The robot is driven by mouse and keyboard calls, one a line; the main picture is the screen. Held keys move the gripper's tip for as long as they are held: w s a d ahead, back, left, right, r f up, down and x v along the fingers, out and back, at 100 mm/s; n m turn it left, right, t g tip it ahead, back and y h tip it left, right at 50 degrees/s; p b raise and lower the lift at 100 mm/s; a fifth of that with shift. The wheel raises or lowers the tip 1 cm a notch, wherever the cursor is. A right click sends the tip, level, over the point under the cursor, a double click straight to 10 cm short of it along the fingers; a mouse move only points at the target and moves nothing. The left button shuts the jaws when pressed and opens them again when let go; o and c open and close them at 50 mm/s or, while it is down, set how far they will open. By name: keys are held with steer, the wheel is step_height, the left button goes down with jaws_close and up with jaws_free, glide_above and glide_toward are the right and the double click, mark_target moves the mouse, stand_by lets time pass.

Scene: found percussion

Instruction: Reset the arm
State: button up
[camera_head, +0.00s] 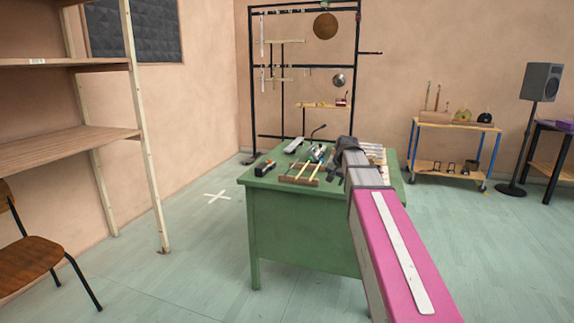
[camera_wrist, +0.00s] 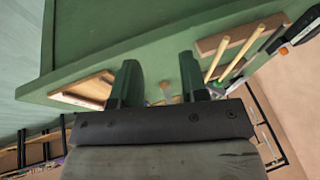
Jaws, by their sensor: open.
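My arm reaches from the bottom right of the head view, pink then grey, out over the green table (camera_head: 300,232). My gripper shows at its far end in the wrist view (camera_wrist: 160,85), where its two dark fingers stand apart with nothing held between them. The table's green top and edge (camera_wrist: 110,55) show beyond the fingers. In the head view the fingertips are hidden behind the arm.
A black frame with hanging metal pieces (camera_head: 357,70) stands behind. Wooden shelves (camera_head: 60,152) and a chair (camera_head: 30,245) are left; a cart (camera_head: 455,128) and speaker (camera_head: 541,82) are right.

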steer(key=s+f+n+g+h, duration=0.1)
steer(key=s+f+n+g, duration=0.2)
steer(key=s+f, duration=2.3)
step_height(320, 180, down, 3)
steer(key=shift+a+f+n+g, duration=0.1)
steer(key=shift+a+n+g, duration=0.25)
steer(key=shift+g, duration=0.45)
steer(key=shift+s+d, duration=0.1)
